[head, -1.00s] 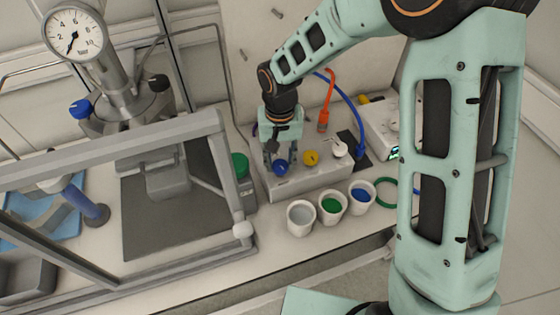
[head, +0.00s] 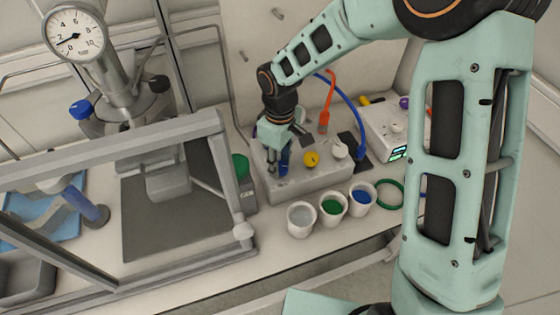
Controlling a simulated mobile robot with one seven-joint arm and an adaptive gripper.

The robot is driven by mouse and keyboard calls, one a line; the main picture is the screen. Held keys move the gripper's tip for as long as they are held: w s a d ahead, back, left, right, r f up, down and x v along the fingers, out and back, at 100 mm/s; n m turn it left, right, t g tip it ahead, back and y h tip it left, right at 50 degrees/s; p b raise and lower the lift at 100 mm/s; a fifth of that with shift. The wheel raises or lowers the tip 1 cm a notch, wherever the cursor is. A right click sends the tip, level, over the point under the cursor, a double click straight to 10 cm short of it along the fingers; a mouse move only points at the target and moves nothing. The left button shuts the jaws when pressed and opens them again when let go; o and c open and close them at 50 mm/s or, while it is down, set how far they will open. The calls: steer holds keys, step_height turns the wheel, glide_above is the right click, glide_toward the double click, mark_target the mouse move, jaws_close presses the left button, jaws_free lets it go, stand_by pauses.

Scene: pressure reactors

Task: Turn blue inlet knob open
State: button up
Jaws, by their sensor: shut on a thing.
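A grey valve box (head: 325,188) stands on the bench, with a blue knob (head: 284,160), a yellow knob (head: 311,159) and a white knob (head: 340,150) on it. My gripper (head: 278,165) reaches down from above and is shut on the blue knob at the left. The knob's handle looks narrow and upright in the head view, partly hidden by the fingers. A round pressure gauge (head: 74,35) at the upper left has its needle pointing left and slightly down, on a low value.
Cups with grey (head: 301,219), green (head: 332,206) and blue (head: 361,197) contents stand before the box. A second blue knob (head: 80,110) is on the reactor behind the grey frame (head: 120,147). A blue hose (head: 347,103) runs behind the box.

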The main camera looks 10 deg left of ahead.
steer(key=n+p, duration=0.1)
steer(key=n, duration=0.3)
steer(key=shift+n, duration=0.4)
stand_by(0.4)
steer(key=o, duration=1.2)
steer(key=shift+c, duration=0.2)
step_height(320, 180, up, 12)
